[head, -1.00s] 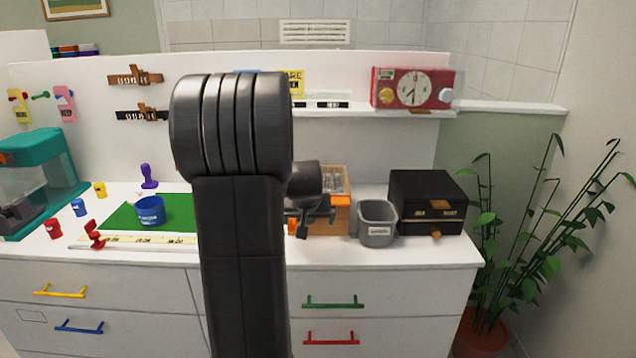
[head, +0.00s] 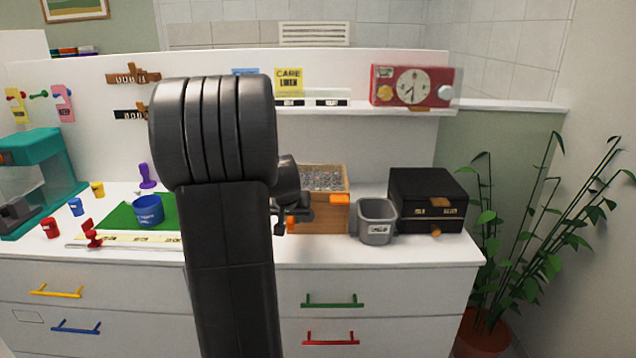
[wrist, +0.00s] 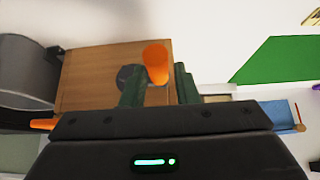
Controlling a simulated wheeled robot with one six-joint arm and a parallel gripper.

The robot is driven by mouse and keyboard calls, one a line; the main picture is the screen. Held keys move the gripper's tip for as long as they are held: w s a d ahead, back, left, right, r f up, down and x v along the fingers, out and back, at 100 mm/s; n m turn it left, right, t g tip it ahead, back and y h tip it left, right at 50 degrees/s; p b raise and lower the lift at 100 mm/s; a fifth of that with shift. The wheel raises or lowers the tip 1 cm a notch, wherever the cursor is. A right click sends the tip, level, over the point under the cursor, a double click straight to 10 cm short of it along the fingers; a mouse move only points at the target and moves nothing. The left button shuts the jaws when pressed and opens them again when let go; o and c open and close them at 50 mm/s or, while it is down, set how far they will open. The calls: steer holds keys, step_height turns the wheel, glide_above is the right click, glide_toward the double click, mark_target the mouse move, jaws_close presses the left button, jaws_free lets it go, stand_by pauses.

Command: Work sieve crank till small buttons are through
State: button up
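The sieve is a wooden box (head: 330,220) with grey pieces (head: 323,178) filling its top, on the counter right of my arm. An orange tab (head: 340,199) sits at its upper right front. The orange crank knob (wrist: 155,62) lies between my gripper's (wrist: 160,85) two green fingers in the wrist view. A gap shows beside the right finger, so the gripper looks open around the knob, not clamped. In the head view the gripper (head: 290,217) is at the box's left front, partly hidden by my arm. Individual button sizes are too small to tell.
A grey bin (head: 377,222) stands close right of the box, then a black box (head: 428,200). A blue cup (head: 148,211) sits on a green mat (head: 122,217) at left. A plant (head: 530,230) stands right of the counter.

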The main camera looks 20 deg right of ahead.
steer(key=shift+d+r, duration=0.1)
steer(key=shift+o, duration=0.2)
steer(key=shift+s+d, duration=0.15)
steer(key=shift+d, duration=0.35)
steer(key=o, duration=0.8)
steer(key=shift+s+d+p, duration=0.25)
steer(key=shift+d+p, duration=0.15)
steer(key=shift+d, duration=0.35)
steer(key=shift+p+v, duration=0.9)
steer(key=shift+v, duration=1)
steer(key=c, duration=0.4)
steer(key=p+v, duration=0.1)
steer(key=v, duration=0.2)
steer(key=shift+c, duration=0.2)
